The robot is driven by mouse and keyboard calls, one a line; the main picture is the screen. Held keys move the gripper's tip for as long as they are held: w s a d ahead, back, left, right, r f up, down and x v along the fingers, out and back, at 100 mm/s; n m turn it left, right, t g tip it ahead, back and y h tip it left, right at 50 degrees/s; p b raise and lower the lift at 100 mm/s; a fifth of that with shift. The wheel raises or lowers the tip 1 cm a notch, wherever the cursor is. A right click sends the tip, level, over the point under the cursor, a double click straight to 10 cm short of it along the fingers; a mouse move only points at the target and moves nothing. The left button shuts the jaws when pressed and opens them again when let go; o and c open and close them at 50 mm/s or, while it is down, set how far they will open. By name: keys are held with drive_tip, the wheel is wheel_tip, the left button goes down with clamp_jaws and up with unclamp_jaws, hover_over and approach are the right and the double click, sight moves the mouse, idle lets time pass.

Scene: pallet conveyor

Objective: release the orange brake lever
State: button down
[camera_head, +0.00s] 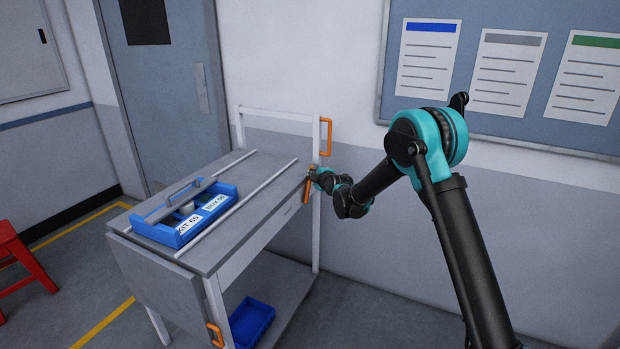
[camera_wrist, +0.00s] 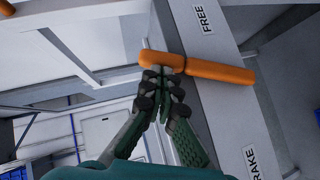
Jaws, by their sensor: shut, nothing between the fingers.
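The orange brake lever (camera_wrist: 220,71) crosses the pale post of the cart in the wrist view. A FREE label (camera_wrist: 204,18) lies on one side of it and a BRAKE label (camera_wrist: 252,163) on the other. The lever also shows at the cart's far right corner in the head view (camera_head: 308,193). My gripper (camera_wrist: 162,80) is shut and empty, its fingertips right at the lever and overlapping its edge in the picture. I cannot tell whether they touch. In the head view my gripper (camera_head: 316,177) partly hides the lever's upper end.
The cart (camera_head: 230,240) carries a blue tray (camera_head: 160,233) between two rails. Orange handles are fixed to its far frame (camera_head: 328,136) and near leg (camera_head: 214,334). A blue bin (camera_head: 250,322) sits on the lower shelf. A wall stands behind, and a red stool (camera_head: 20,260) at left.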

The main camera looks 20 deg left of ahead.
drive_tip(key=shift+w+d+f+m+g+h, duration=0.15)
drive_tip(key=shift+w+m+g, duration=0.25)
drive_tip(key=shift+w, duration=0.4)
drive_tip(key=shift+w+f+m+g+h, duration=0.15)
drive_tip(key=shift+w+m+g, duration=0.15)
drive_tip(key=shift+w+g, duration=0.35)
drive_tip(key=shift+w, duration=0.1)
drive_tip(key=s+a+v, duration=0.2)
drive_tip(key=v, duration=1)
drive_tip(key=shift+s+d+r, duration=0.15)
drive_tip(key=shift+s+r, duration=0.05)
drive_tip(key=shift+r, duration=0.3)
